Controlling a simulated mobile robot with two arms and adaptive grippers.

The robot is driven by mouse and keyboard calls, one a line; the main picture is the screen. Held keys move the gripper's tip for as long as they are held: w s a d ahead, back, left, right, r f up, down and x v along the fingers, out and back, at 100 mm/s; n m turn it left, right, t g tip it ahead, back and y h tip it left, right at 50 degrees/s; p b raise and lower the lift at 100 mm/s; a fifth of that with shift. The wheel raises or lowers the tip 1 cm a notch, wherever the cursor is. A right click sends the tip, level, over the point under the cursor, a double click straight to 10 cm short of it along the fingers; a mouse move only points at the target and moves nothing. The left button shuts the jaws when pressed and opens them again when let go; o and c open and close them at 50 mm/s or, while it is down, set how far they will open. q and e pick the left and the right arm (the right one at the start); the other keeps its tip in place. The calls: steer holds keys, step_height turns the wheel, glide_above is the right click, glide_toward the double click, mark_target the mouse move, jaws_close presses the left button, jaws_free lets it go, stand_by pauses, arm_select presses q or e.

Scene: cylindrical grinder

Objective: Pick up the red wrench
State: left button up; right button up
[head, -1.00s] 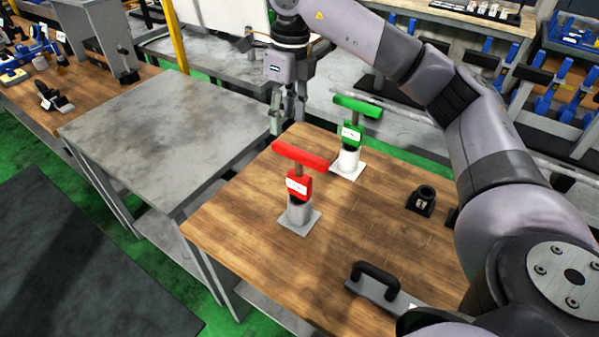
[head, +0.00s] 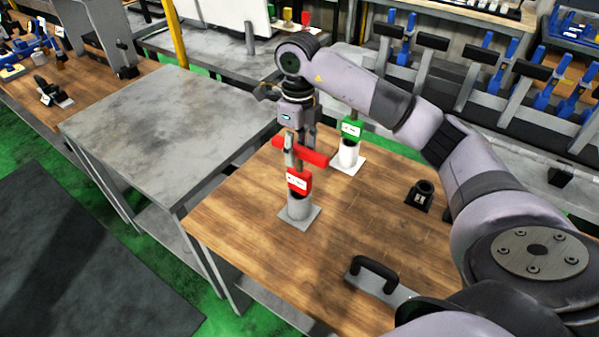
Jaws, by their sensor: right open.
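The red wrench (head: 299,181) stands upright in a grey cylindrical holder (head: 299,208) on the wooden table. Its red T-handle is at the top, with a white label on the red block below. My right gripper (head: 297,150) points down at the T-handle from above, open, with its fingers around or just beside the handle's middle. I cannot tell whether a finger touches it. The gripper hides part of the handle. My left gripper is not in view.
A green wrench (head: 352,129) stands in a white holder just behind, its top hidden by my right arm. A black block (head: 421,195) and a black-handled plate (head: 374,277) lie on the wooden table (head: 240,222). A bare grey table (head: 165,125) stands at left.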

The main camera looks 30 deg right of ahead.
mark_target(299, 162)
steer(key=shift+f+p, duration=0.35)
steer(key=shift+p, duration=0.05)
steer(key=f+p, duration=0.1)
steer(key=f, duration=0.1)
steer(key=f+p, duration=0.1)
steer(key=shift+d+f, duration=0.2)
steer(key=shift+f, duration=0.15)
steer(key=shift+w+f, duration=0.1)
steer(key=shift+f, duration=0.25)
steer(key=shift+c, duration=0.2)
jaws_close()
steer(key=shift+r, duration=0.1)
